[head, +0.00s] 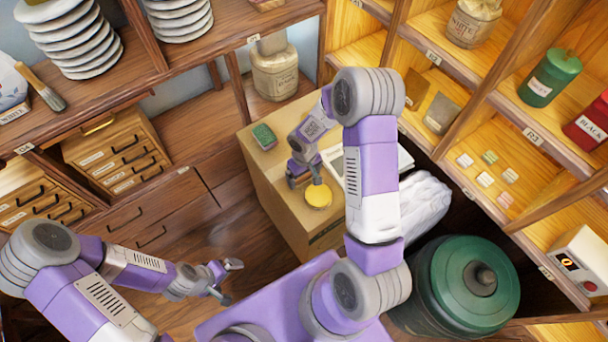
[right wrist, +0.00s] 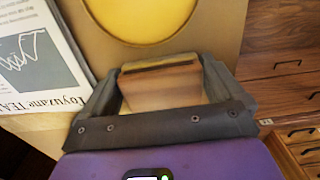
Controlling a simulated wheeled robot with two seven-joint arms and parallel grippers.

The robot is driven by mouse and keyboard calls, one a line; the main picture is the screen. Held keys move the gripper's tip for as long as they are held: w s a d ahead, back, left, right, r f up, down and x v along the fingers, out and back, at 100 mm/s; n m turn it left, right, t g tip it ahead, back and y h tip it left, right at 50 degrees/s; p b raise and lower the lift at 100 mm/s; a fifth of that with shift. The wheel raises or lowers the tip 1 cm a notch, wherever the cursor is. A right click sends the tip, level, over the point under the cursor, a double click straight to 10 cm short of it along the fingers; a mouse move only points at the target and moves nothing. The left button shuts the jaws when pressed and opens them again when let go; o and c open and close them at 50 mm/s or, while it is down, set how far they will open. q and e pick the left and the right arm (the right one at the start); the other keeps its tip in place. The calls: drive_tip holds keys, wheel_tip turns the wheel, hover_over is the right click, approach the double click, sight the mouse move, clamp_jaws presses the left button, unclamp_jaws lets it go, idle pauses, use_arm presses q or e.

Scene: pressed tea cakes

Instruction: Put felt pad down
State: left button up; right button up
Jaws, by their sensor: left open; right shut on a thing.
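My right gripper (head: 304,179) is over the tan box-like stand, beside a round yellow disc (head: 318,196). In the right wrist view it is shut on a wood-coloured block with a thin olive-brown layer along its far edge, which appears to be the felt pad (right wrist: 160,86). The yellow disc (right wrist: 142,12) shows just beyond it. In the head view the pad is mostly hidden by the gripper, and I cannot tell whether it touches the stand's top. My left gripper (head: 231,281) is open and empty, low at the left, away from the stand.
The stand (head: 270,181) also bears a green-topped block (head: 264,136) at its far left and a printed sheet (head: 402,158) at right. A white bag (head: 425,203) and a large green canister (head: 455,297) stand to the right. Shelves line the back and right.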

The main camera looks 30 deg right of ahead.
drive_tip(key=o, duration=0.6)
drive_tip(key=shift+f, duration=0.1)
drive_tip(key=shift+c, duration=0.2)
drive_tip(key=shift+r, duration=0.5)
wheel_tip(320, 180, up, 11)
drive_tip(key=p, duration=0.3)
drive_tip(key=shift+r+p, duration=0.2)
drive_tip(key=shift+p, duration=0.2)
